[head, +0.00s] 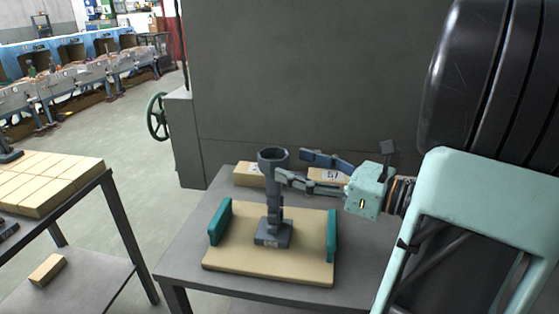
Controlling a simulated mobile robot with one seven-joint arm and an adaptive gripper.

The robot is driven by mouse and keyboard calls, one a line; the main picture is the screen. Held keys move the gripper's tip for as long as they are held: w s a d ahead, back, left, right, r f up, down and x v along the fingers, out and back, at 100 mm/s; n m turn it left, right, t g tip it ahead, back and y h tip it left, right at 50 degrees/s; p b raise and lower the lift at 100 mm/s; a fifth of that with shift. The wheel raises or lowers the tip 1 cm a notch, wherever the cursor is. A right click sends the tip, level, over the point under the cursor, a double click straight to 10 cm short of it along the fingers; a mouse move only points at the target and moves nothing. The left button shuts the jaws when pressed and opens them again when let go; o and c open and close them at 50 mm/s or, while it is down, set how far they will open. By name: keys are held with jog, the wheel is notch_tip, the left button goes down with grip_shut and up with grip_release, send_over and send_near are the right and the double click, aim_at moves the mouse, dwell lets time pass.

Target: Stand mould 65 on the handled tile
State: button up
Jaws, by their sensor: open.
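A grey mould (274,212) with a cup-shaped top, a narrow stem and a square base stands upright on the handled tile (225,262). The label on its base is too small to read, so I cannot confirm it is mould 65. The tile is a beige slab with a teal handle at its left and another at its right. My gripper (293,168) comes in from the right at the height of the mould's upper part. Its fingers are open and hold nothing. The nearer fingertip overlaps the stem's right edge in the picture; I cannot tell whether it touches.
The tile lies on a grey table (180,262). Two pale labelled blocks, one at the left (247,178) and one partly behind my gripper, sit behind the tile. A dark machine wall (310,80) with a green handwheel (157,117) stands behind. Another table with bricks (45,180) is at left.

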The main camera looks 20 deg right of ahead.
jog(key=v, duration=0.5)
jog(key=shift+s+d, duration=0.2)
jog(key=shift+s, duration=0.05)
